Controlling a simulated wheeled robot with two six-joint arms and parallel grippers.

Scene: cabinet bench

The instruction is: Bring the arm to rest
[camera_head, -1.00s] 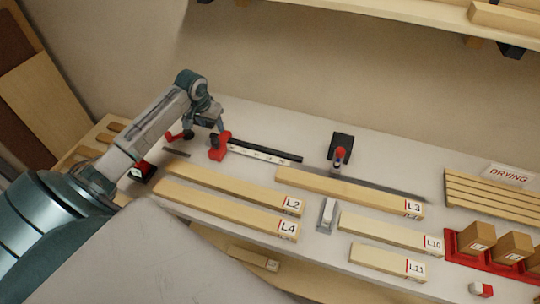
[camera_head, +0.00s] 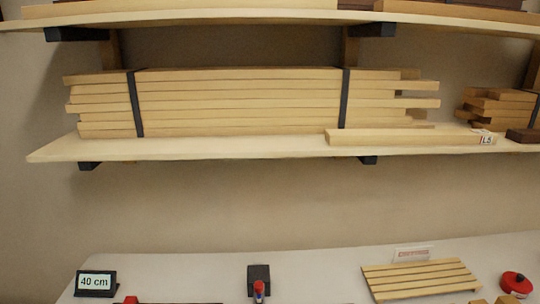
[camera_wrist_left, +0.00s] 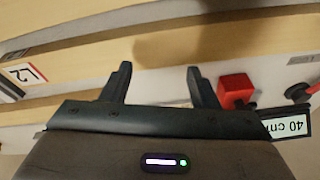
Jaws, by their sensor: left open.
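My left gripper (camera_wrist_left: 155,82) is open and empty in the left wrist view, with its two dark fingers apart. Wooden boards lie on the bench beyond the fingers, one with an L2 label (camera_wrist_left: 24,74) at the left. A red block (camera_wrist_left: 237,90) stands just right of the right finger. The 40 cm sign (camera_wrist_left: 292,126) is at the right edge. Neither arm shows in the head view, and my right gripper is in neither view.
In the head view, a wall shelf (camera_head: 230,148) holds strapped boards (camera_head: 240,100) and a loose L5 board (camera_head: 405,137). Below, the white bench (camera_head: 190,268) carries the 40 cm sign (camera_head: 95,283), a black block (camera_head: 259,276), a slatted rack (camera_head: 420,279) and a round red item (camera_head: 516,284).

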